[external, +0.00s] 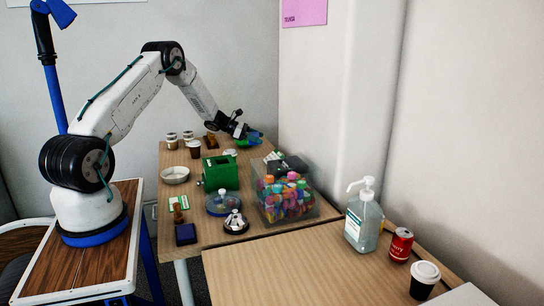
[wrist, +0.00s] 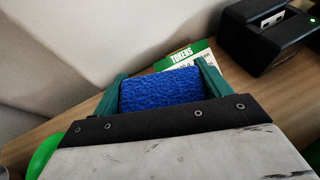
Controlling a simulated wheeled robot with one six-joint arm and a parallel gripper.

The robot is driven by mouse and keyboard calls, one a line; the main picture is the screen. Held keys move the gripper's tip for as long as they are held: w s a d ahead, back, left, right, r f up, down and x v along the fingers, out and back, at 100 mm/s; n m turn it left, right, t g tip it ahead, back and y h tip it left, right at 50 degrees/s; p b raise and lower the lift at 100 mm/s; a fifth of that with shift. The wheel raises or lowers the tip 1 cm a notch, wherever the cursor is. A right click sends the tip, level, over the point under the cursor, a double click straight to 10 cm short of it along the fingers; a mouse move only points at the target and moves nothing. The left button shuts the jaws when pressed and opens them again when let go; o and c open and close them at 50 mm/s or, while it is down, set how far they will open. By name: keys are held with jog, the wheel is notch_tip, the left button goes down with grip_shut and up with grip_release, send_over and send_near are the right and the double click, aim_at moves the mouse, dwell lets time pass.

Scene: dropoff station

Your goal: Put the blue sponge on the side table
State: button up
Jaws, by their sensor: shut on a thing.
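The blue sponge (wrist: 160,91) is held between the two green fingers of my gripper (wrist: 163,84) in the wrist view. Its textured blue face shows between them; its lower part is hidden behind the dark gripper body. In the external view my gripper (external: 248,136) is over the far end of the cluttered wooden table (external: 168,222), near the wall; the sponge is only a small blue patch there. A second, lighter wooden table (external: 285,270) adjoins at front right. I cannot tell which table is the side table.
A green box (external: 220,173), a clear bin of colourful caps (external: 288,203), a bell (external: 236,222) and a bowl (external: 175,175) crowd the far table. A sanitizer bottle (external: 363,222), red can (external: 400,245) and paper cup (external: 424,279) stand on the lighter table; its left part is clear.

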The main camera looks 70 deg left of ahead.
jog(key=s+a+n+t+y, duration=0.15)
jog(key=a+n+y, duration=0.25)
jog(key=a, duration=0.5)
send_over(249, 156)
jog(key=shift+g+y, duration=0.3)
jog(key=shift+g, duration=0.05)
jog(key=f, duration=0.5)
jog(key=shift+w+a+f, duration=0.1)
jog(key=shift+a+f, duration=0.1)
jog(key=shift+a, duration=0.1)
jog(key=shift+f, duration=2.1)
jog(key=shift+f, duration=0.15)
jog(key=o, duration=1)
jog(key=shift+c, duration=0.2)
jog(key=v, duration=1.2)
